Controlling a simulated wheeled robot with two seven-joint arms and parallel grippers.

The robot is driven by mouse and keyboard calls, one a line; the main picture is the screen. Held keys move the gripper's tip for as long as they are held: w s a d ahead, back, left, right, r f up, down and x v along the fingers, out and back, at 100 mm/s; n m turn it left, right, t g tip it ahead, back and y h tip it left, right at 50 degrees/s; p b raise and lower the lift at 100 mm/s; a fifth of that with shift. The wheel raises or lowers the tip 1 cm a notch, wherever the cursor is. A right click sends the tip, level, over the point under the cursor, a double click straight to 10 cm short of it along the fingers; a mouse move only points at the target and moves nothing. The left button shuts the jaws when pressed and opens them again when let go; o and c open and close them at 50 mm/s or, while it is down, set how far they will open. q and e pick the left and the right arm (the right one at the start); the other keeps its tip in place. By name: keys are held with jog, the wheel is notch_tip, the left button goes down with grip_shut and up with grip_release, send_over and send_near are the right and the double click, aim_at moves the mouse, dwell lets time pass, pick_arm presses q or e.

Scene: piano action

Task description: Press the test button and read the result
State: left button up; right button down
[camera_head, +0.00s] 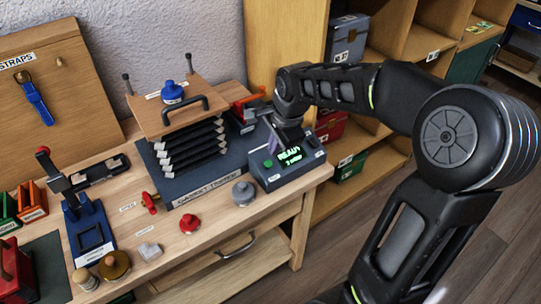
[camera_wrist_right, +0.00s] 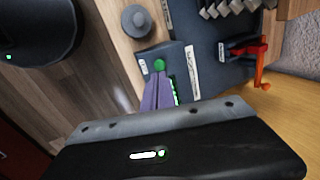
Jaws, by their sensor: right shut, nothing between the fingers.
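The grey tester box (camera_head: 284,177) stands at the bench's right front corner. Its lit display (camera_head: 291,157) shows green text reading "READY", with a smaller second line I cannot read surely. A round green button (camera_head: 268,163) sits on the box left of the display; it also shows in the right wrist view (camera_wrist_right: 160,65). My right gripper (camera_head: 275,145) is shut and empty, pointing down over the box close to the button. In the right wrist view its purple fingertips (camera_wrist_right: 157,88) are beside the button; I cannot tell if they touch. My left gripper is not in view.
The bellows rig (camera_head: 190,150) labelled "GASKET TESTER" stands just left of the box. A grey weight (camera_head: 243,193) and a red knob (camera_head: 190,223) lie on the bench in front. A shelf (camera_head: 400,35) with boxes stands behind my right arm.

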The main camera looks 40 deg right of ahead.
aim_at(269, 163)
jog(key=p+x, duration=0.1)
jog(key=x, duration=0.5)
jog(key=shift+f, duration=0.15)
